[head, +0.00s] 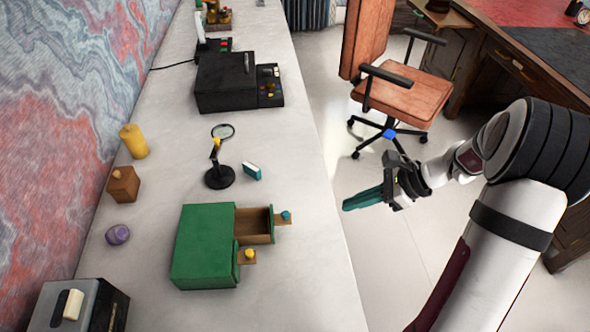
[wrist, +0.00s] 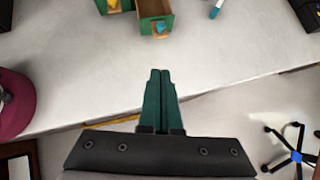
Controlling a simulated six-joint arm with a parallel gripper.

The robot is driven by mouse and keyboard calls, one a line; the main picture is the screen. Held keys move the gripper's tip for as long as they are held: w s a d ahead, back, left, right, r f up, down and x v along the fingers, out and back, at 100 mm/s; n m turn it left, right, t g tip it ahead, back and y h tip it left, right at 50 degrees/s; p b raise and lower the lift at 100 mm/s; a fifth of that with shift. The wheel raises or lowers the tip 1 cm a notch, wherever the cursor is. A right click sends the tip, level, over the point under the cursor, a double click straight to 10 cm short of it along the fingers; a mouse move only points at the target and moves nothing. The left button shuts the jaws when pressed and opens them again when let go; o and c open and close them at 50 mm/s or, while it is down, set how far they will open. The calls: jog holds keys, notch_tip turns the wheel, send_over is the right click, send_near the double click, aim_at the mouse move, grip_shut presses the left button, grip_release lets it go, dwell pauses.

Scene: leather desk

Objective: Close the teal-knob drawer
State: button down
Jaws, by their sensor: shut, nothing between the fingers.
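A green drawer cabinet (head: 203,247) stands on the grey counter. Its teal-knob drawer (head: 254,224) is pulled out to the right, with its inside showing. The teal knob (head: 286,215) is at its outer end and also shows in the wrist view (wrist: 159,27). The yellow knob (head: 249,254) of another drawer sits nearer the cabinet body; how far that drawer is open I cannot tell. My gripper (head: 346,205) is shut and empty, with green fingers, to the right of the teal knob and apart from it. In the wrist view its fingertips (wrist: 160,73) point toward the drawer.
A black box (head: 225,82) is farther back. A purple object (head: 118,234) lies to the left. The counter right of the drawers is clear up to its edge.

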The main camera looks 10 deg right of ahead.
jog(key=x, duration=1)
jog(key=shift+s+a, duration=0.1)
jog(key=shift+a, duration=0.1)
jog(key=shift+w+a, duration=0.2)
jog(key=shift+a, duration=0.35)
jog(key=shift+w+a, duration=0.2)
jog(key=shift+a, duration=0.4)
jog(key=shift+w+a, duration=0.2)
jog(key=shift+a, duration=0.3)
jog(key=shift+a+r, duration=0.1)
jog(key=a, duration=0.9)
jog(key=shift+w+a, duration=0.1)
jog(key=shift+w, duration=0.1)
